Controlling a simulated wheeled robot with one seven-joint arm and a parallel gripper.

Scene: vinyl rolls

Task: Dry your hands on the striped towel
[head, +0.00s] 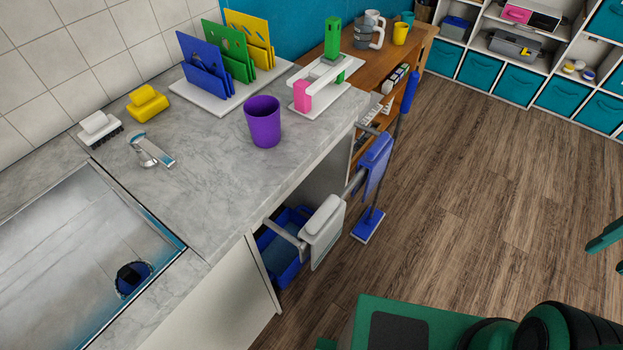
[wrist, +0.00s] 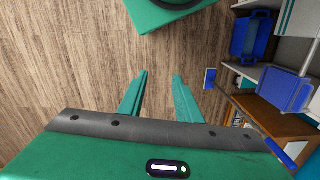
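Two towel-like cloths hang from rails at the front of the counter in the head view: a white-grey one (head: 323,225) and a blue one (head: 375,165). I cannot make out clear stripes on either. A blue hanging piece, seemingly the blue cloth (wrist: 285,90), shows at the right of the wrist view. My gripper (wrist: 160,76) is open and empty, its two green fingers apart over the wood floor. In the head view only part of my gripper (head: 605,240) shows at the right edge, well away from the cloths.
A blue bin (head: 285,255) sits in the open cabinet beside the white-grey cloth. A blue mop (head: 370,222) stands on the floor by the blue cloth. A purple cup (head: 263,121) and a sink (head: 80,275) are on the counter. The floor (head: 480,190) to the right is clear.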

